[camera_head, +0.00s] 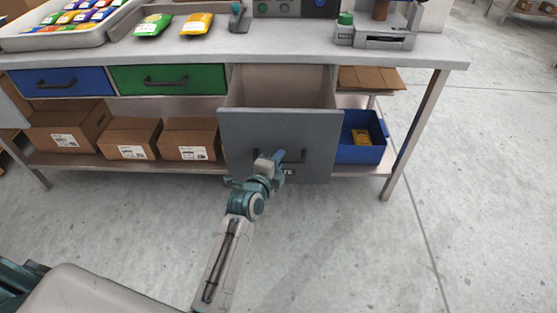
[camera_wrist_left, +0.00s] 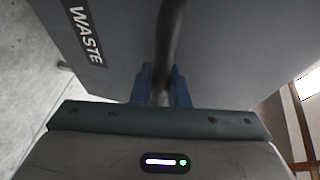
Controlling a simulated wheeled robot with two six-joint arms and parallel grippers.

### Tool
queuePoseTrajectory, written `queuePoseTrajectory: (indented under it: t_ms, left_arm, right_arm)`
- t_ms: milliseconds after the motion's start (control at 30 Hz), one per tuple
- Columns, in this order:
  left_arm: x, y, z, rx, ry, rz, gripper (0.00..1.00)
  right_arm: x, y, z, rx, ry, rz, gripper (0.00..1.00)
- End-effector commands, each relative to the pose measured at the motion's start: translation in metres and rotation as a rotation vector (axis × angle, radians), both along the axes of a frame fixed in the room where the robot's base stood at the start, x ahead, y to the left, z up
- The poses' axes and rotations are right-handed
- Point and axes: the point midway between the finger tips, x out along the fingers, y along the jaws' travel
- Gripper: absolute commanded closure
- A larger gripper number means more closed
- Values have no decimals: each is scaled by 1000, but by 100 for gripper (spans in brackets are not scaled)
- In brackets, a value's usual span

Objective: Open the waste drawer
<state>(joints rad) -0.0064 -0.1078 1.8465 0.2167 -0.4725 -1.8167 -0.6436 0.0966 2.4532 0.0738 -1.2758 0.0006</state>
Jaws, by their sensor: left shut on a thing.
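The grey waste drawer (camera_head: 262,130) stands pulled out from under the workbench, with its pale, empty-looking inside (camera_head: 280,90) visible from above. Its front, lettered WASTE, also fills much of the left wrist view (camera_wrist_left: 220,50). The dark bar handle (camera_head: 298,156) is on the drawer front and passes between the blue fingers in the left wrist view (camera_wrist_left: 170,35). My left gripper (camera_head: 277,160) is shut on this handle, and the wrist hides part of it in the head view. My right gripper is not in view.
A blue drawer (camera_head: 45,82) and a green drawer (camera_head: 150,82) are shut to the left. Cardboard boxes (camera_head: 130,138) and a blue bin (camera_head: 350,150) stand on the lower shelf. A bench leg (camera_head: 415,130) is at the right. The floor in front is clear.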

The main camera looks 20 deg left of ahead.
Motion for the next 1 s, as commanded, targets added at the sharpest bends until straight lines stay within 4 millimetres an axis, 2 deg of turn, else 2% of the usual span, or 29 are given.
queuePoseTrajectory:
  t_ms: [33,67,167,433,567,1000]
  left_arm:
    - [0,0,0,0,1,0,100]
    - [0,0,0,0,1,0,84]
    - [0,0,0,0,1,0,64]
    - [0,0,0,0,0,0,64]
    - [-8,1,1,0,1,0,64]
    - [-87,10,15,0,2,0,64]
  right_arm:
    - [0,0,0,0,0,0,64]
    - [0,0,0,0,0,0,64]
    - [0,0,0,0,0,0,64]
    - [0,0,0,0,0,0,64]
    - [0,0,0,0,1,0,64]
    - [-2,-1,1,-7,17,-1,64]
